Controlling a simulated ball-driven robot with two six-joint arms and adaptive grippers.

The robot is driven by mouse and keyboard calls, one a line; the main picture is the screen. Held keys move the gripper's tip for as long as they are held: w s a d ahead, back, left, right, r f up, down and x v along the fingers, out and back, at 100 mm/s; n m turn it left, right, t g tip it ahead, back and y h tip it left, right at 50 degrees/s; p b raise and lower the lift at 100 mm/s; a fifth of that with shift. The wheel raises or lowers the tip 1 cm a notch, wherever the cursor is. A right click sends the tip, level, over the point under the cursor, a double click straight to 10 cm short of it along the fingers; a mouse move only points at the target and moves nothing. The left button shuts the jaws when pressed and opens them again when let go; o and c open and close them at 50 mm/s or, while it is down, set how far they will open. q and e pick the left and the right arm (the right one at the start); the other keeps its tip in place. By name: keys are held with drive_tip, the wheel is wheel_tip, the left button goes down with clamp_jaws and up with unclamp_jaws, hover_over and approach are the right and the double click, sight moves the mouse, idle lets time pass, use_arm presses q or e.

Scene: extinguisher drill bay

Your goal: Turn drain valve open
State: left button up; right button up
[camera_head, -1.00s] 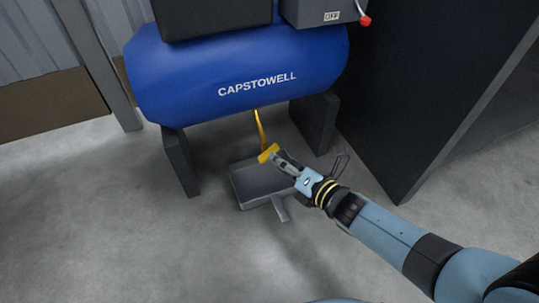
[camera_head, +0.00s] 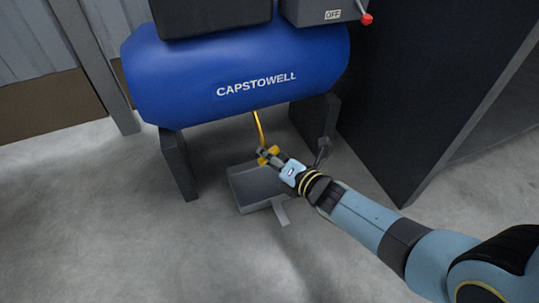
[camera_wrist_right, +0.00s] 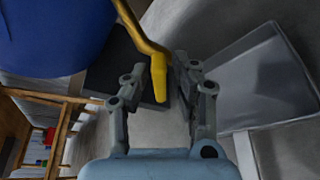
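The yellow drain valve (camera_head: 274,149) hangs at the lower end of a thin yellow pipe (camera_head: 259,127) under the blue tank (camera_head: 235,80). My right gripper (camera_head: 266,156) is at the valve, and its fingers partly cover it. In the right wrist view the yellow valve handle (camera_wrist_right: 160,80) lies between the two fingertips of my right gripper (camera_wrist_right: 170,75). The fingers are apart, with a gap on the right side of the handle; whether the left finger touches it I cannot tell. My left gripper is not in view.
A grey drip tray (camera_head: 248,190) lies on the floor below the valve and also shows in the right wrist view (camera_wrist_right: 235,95). Dark support legs (camera_head: 178,165) stand under the tank. A dark cabinet (camera_head: 400,110) stands at the right. The floor in front is clear.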

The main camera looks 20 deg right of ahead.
clamp_jaws()
drive_tip(key=n+h, duration=0.1)
drive_tip(key=n, duration=0.1)
drive_tip(key=shift+n+h, duration=0.4)
drive_tip(key=shift+o, duration=1.3)
unclamp_jaws()
drive_tip(key=shift+s, duration=0.1)
drive_tip(key=v, duration=1.2)
drive_tip(key=shift+r, duration=0.2)
